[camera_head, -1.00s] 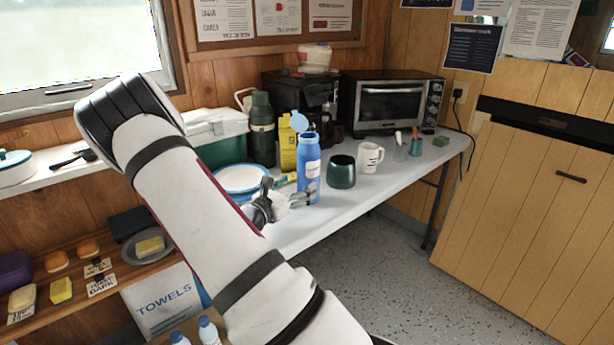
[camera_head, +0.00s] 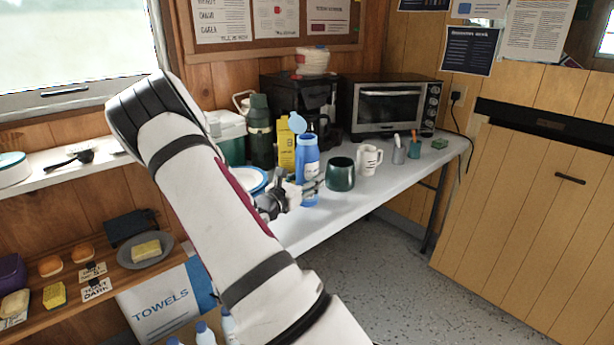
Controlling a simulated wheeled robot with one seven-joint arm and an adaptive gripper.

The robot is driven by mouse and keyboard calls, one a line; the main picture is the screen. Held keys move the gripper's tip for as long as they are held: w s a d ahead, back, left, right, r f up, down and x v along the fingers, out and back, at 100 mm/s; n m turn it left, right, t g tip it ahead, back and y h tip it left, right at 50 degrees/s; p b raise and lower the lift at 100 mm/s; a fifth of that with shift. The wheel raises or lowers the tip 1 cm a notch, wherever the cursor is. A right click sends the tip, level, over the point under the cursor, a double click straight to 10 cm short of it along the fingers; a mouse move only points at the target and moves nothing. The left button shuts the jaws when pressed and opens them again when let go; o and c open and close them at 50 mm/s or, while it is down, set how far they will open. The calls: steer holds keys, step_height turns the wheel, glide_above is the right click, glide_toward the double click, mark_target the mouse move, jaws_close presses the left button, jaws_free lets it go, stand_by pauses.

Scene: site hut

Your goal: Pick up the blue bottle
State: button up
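The blue bottle (camera_head: 308,160) stands upright on the light counter (camera_head: 335,207), with a pale label and a light-blue disc-shaped lid tilted up at its top. My gripper (camera_head: 312,187) reaches in from the left at the bottle's lower half. Its fingers overlap the bottle in the picture and partly hide it. Whether they are closed on it or only around it cannot be made out. The bottle's base appears to be at counter level.
A dark green pot (camera_head: 341,174) and a white mug (camera_head: 369,160) stand close to the bottle's right. A blue-rimmed plate (camera_head: 250,180) lies left, partly behind my arm. A toaster oven (camera_head: 391,105) stands at the back.

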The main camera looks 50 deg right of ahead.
steer(key=c, duration=0.4)
steer(key=shift+c, duration=0.4)
steer(key=shift+r, duration=0.15)
